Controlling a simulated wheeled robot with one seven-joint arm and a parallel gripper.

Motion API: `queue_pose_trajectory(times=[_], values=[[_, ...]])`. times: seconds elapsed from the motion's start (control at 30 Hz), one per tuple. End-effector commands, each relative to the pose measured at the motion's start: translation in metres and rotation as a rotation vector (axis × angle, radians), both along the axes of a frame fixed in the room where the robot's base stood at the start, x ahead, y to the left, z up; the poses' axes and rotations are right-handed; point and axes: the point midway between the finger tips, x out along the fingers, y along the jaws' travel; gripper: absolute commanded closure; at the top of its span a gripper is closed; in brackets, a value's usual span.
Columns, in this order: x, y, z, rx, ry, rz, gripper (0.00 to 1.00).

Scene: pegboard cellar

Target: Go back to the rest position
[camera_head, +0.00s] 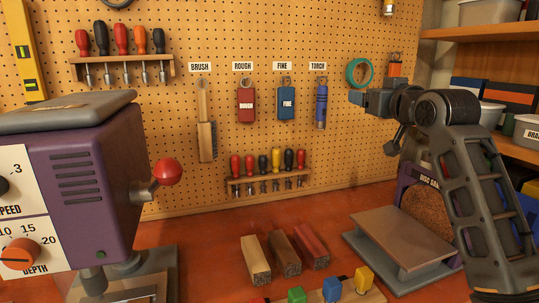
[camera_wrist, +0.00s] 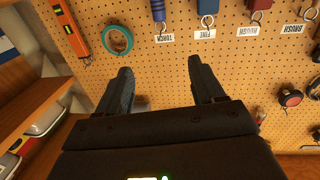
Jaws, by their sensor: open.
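My gripper (camera_head: 360,98) is raised in front of the pegboard (camera_head: 335,140), at the right of the head view, near the teal tape ring (camera_head: 359,72). In the wrist view my gripper (camera_wrist: 160,68) has its two dark fingers spread apart, with only pegboard between them and nothing held. The blue torch (camera_head: 321,105) hangs under its TORCH label, left of my gripper in the head view. The fine block (camera_head: 286,103), the rough block (camera_head: 246,104) and the brush (camera_head: 206,130) also hang on the board.
A purple drill press (camera_head: 95,180) with a red knob fills the left. A disc sander (camera_head: 425,210) and its table stand at the right, partly behind my arm. Several wood blocks (camera_head: 285,252) lie on the red bench (camera_head: 210,235). Shelves (camera_head: 490,32) with bins line the right.

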Motion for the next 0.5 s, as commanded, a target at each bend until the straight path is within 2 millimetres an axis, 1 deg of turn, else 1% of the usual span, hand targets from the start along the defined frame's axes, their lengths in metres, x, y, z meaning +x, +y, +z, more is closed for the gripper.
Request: queue_pose_trajectory(times=[0.03,0.17,0.27,0.37,0.47,0.5], values=[[-0.002,0.002,-0.010,0.007,0.005,0.002,0.32],[-0.009,0.005,-0.035,0.027,0.010,0.000,0.32],[-0.018,0.008,-0.058,0.046,0.016,0.000,0.32],[-0.029,0.012,-0.086,0.068,0.022,-0.004,0.32],[-0.047,0.018,-0.123,0.096,0.031,-0.008,0.32],[-0.057,0.020,-0.141,0.109,0.038,-0.013,0.32]])
